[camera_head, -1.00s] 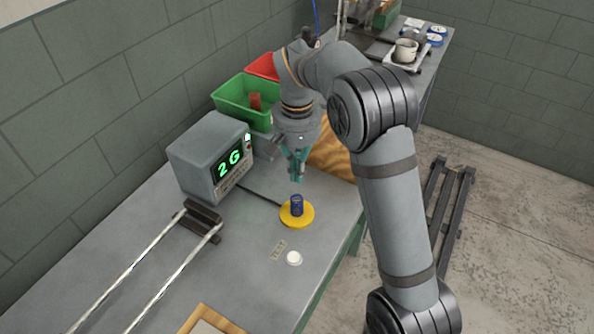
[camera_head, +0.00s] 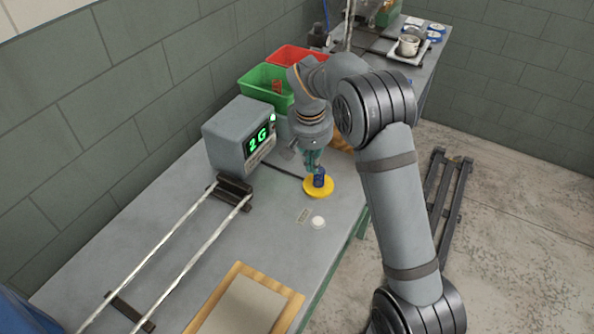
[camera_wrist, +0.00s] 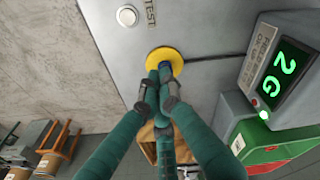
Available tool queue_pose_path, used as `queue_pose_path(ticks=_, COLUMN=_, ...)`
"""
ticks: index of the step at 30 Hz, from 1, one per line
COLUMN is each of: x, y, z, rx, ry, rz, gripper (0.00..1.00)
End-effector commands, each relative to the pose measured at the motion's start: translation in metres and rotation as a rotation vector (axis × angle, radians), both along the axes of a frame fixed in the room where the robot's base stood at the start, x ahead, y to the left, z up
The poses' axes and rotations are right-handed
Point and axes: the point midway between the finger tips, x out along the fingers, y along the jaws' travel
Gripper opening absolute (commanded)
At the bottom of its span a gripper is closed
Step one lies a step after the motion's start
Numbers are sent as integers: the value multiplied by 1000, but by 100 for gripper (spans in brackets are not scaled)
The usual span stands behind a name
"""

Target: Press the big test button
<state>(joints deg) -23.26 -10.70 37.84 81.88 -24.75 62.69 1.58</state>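A yellow round disc (camera_head: 318,193) lies on the grey bench, with a small blue cylinder (camera_head: 319,177) upright on it.
A grey display box (camera_head: 238,137) reading "2G" stands left of my gripper, with a cable running to the disc. Green (camera_head: 262,88) and red (camera_head: 290,57) bins are behind. Two rods (camera_head: 172,238) and a wooden-edged board (camera_head: 246,303) lie towards the front.

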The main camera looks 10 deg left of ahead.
Motion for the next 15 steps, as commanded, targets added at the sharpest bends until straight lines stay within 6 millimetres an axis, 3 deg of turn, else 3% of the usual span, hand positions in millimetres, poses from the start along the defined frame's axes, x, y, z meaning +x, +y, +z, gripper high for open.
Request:
queue_pose_path(ticks=1, x=18, y=-10, z=4, rx=-3, ry=-35, rz=-15, gripper=0)
queue_pose_path(ticks=8, x=93, y=-41, z=-4, rx=30, ry=-210, rz=-54, gripper=0)
queue_pose_path(ticks=15, x=168, y=-71, z=-10, rx=181, ry=-394, rz=-63, gripper=0)
